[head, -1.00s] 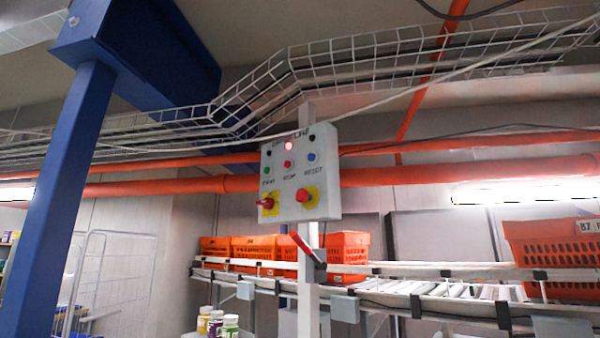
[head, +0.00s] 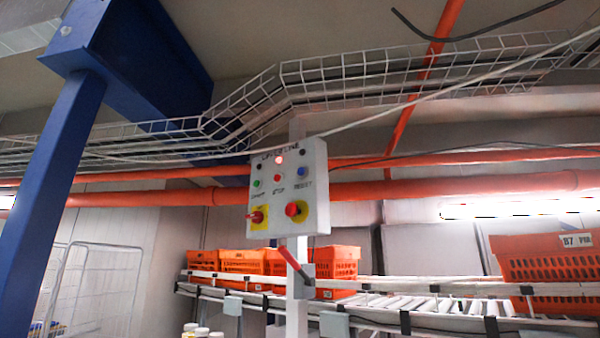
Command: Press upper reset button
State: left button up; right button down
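A light grey control box (head: 288,188) is mounted on a white post (head: 297,258) near the middle of the head view. Its top label is blurred and seems to end in "LINE". A lit red lamp (head: 280,160) is at the top. Below it are a green button (head: 257,183) labelled START, a red button (head: 278,178) labelled STOP, and a blue button (head: 302,172) labelled RESET. A red switch (head: 256,217) and a red mushroom button (head: 293,209), both on yellow plates, are at the bottom. Neither gripper shows.
Orange totes (head: 337,262) stand on a roller conveyor (head: 440,305) behind the box, with another tote (head: 545,258) at right. A blue column (head: 45,200) rises at left beside a wire cage trolley (head: 98,290).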

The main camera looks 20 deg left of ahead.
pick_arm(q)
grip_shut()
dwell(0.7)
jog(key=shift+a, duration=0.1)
